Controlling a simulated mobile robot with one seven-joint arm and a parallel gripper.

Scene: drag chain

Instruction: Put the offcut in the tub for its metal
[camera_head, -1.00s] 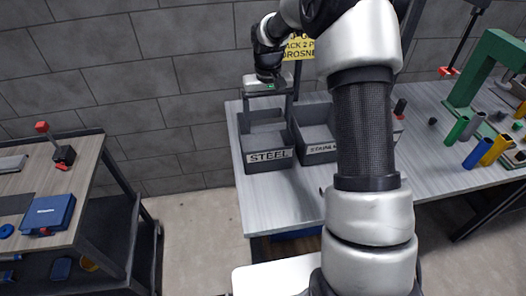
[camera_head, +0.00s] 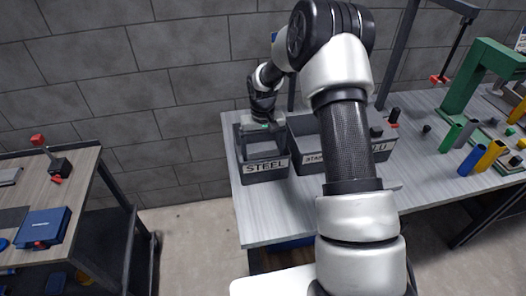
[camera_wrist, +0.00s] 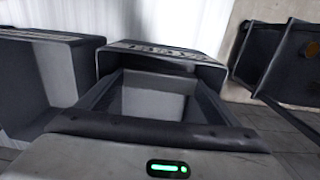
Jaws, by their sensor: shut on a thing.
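My gripper (camera_head: 263,138) points down into the mouth of the dark tub labelled STEEL (camera_head: 265,167), at the left end of the long bench. In the wrist view my gripper (camera_wrist: 157,98) is shut on the offcut, with its dark fingers spread to either side. The offcut is hard to make out. A pale grey patch between the fingers may be it or the tub's floor. The STEEL tub's labelled wall (camera_wrist: 165,50) lies beyond the fingers. The tub labelled STAIN… (camera_head: 311,158) stands to its right, partly behind my arm. A label ending in LU (camera_head: 379,148) shows farther right.
The long bench (camera_head: 425,187) holds coloured tubes (camera_head: 472,160) and a green press frame (camera_head: 470,85) at the right. A separate wooden-topped bench (camera_head: 80,180) with a blue case (camera_head: 43,227) stands at the left, across a floor gap.

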